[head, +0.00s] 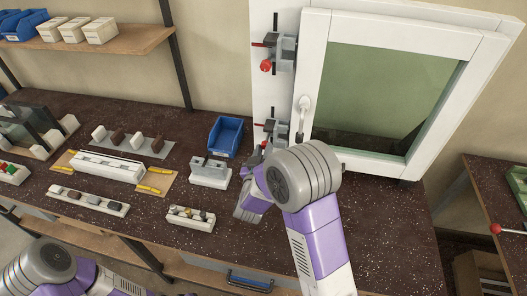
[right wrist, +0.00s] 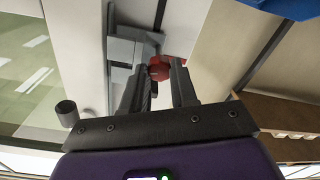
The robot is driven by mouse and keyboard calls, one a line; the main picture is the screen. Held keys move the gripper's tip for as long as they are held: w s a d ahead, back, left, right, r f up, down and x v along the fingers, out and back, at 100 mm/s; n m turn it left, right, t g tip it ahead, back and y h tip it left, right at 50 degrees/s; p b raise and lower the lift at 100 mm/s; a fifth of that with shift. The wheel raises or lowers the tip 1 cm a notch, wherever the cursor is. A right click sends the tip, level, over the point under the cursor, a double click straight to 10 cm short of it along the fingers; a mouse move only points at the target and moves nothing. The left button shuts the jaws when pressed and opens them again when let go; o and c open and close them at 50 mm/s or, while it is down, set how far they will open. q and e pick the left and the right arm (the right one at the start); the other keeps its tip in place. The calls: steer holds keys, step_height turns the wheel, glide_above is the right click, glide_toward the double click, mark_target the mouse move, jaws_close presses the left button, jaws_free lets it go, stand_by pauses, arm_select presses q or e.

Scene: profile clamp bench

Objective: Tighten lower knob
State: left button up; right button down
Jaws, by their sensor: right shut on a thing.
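The lower clamp (head: 276,128) is grey with a red-tipped lever and sits on the white profile (head: 263,95) left of the window frame. Its red lower knob (right wrist: 159,71) shows in the right wrist view between the fingertips of my right gripper (right wrist: 160,82), which is shut on it.
The white window frame (head: 312,80) with a white handle (head: 304,103) stands just right of the clamps. A blue bin (head: 226,137) and a grey-white block fixture (head: 209,172) stand left of my right wrist. Several trays of parts cover the left bench. The bench front right is clear.

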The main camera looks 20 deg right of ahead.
steer(key=shift+f+m+b, duration=0.1)
steer(key=shift+m+b, duration=3.9)
steer(key=shift+b, duration=0.3)
steer(key=c, duration=0.9)
jaws_free()
steer(key=shift+p+v, duration=0.4)
steer(key=shift+v, duration=3.4)
